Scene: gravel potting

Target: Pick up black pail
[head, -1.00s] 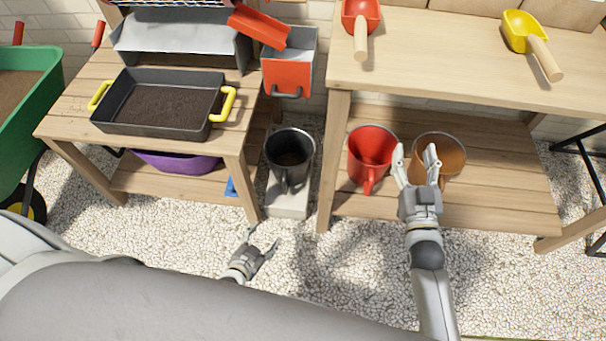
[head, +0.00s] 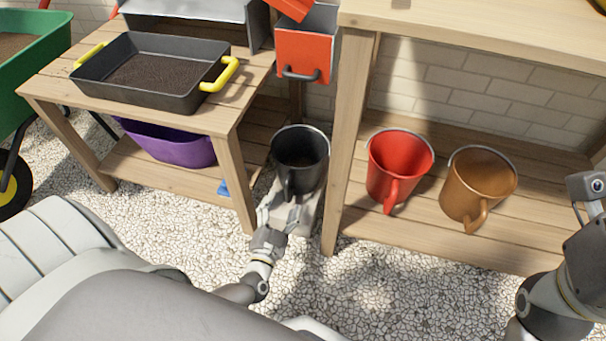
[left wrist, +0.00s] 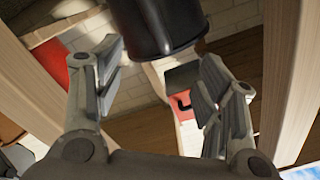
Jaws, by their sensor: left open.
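The black pail (head: 300,150) stands upright on a pale block (head: 306,212) between the two wooden tables, with its handle facing me. Some dark contents show inside it. My left gripper (head: 284,210) is open and empty, just in front of and below the pail's handle. In the left wrist view, the pail's dark lower body (left wrist: 160,25) is at the top, beyond and between the spread fingers of my left gripper (left wrist: 160,75). I cannot tell whether a finger touches it. My right arm shows at the right edge; its fingers are not visible.
A red pail (head: 395,165) and a brown pail (head: 478,185) stand on the right table's lower shelf. A table leg (head: 345,150) rises close to the black pail's right. The left table holds a black tray (head: 190,100) of soil; a purple tub (head: 170,145) sits below.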

